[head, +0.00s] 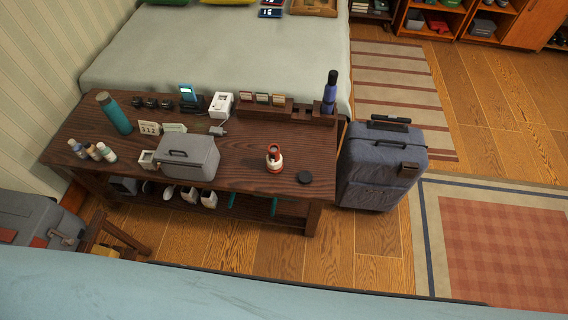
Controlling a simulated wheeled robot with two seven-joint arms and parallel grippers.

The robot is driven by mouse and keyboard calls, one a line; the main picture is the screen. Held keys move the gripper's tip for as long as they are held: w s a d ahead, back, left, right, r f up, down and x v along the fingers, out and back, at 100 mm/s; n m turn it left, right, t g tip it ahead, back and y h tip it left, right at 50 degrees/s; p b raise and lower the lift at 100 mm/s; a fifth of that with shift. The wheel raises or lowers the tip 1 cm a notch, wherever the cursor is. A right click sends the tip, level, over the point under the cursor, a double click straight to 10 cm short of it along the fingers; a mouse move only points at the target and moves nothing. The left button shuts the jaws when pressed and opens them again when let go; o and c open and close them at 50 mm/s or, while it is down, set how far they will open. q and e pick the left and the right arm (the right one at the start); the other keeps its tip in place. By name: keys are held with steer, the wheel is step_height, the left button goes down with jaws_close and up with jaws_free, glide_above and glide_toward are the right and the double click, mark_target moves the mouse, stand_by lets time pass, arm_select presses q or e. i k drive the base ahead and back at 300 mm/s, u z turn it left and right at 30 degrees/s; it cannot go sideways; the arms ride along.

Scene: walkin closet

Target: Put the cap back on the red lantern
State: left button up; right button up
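A small red and white lantern (274,158) stands upright on the right half of the dark wooden bench (240,178). A flat dark round piece, which looks like a cap (304,177), lies on the bench to the right of the lantern, near its front right corner. The two are apart. The top of the lantern is too small to make out in detail. Neither of my grippers shows in the head view.
A grey case (189,157) stands left of the lantern. Behind are a dark wooden rack (262,112) and a tall blue bottle (329,92). A teal bottle (114,113) stands at the left. A grey suitcase (380,168) stands on the floor against the right end.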

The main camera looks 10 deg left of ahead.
mark_target(278, 164)
steer(key=i, duration=0.85)
steer(key=u, duration=0.55)
